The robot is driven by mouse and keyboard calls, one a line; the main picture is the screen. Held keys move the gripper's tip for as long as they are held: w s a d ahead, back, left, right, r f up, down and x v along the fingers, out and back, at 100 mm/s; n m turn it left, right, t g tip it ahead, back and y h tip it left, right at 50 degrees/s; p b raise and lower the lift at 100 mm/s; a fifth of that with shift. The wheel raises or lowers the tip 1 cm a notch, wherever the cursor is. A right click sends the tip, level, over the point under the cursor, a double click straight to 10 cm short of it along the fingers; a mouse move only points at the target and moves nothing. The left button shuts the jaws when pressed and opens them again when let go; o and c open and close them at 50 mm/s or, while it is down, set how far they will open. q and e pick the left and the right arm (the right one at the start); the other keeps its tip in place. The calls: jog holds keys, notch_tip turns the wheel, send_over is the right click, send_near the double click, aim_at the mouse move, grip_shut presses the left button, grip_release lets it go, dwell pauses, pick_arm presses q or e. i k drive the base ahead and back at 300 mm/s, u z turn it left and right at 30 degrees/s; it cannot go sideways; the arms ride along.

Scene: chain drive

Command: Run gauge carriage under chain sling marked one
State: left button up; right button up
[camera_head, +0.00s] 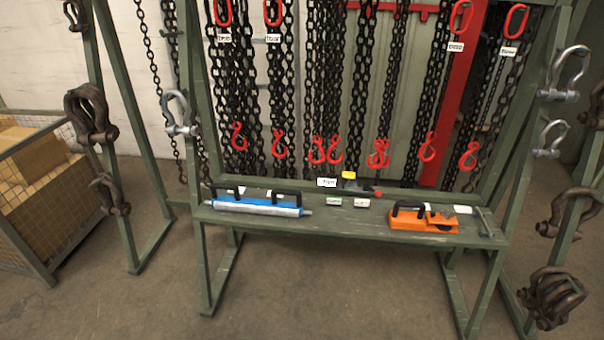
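Several black chain slings (330,85) with red top rings and red hooks hang from the green rack. White tags sit below some top rings: one at the upper left (224,38), one beside it (273,38), and two at the upper right, one (456,47) and another (509,51). Their lettering is too small to read surely, and I cannot tell which sling is marked one. A small yellow-topped piece (350,176) stands at a dark bar along the back of the bench; whether it is the gauge carriage is unclear. Neither gripper shows.
On the green bench (350,228) lie a blue tool with black handles (255,206), an orange tool (424,219) and small white pieces. Large shackles (92,113) hang on the side posts. A mesh crate with cardboard boxes (35,170) stands left. The front floor is clear.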

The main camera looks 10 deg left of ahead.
aim_at(350, 186)
jog(key=u, duration=0.1)
jog(key=i, duration=1.2)
jog(key=z, duration=0.55)
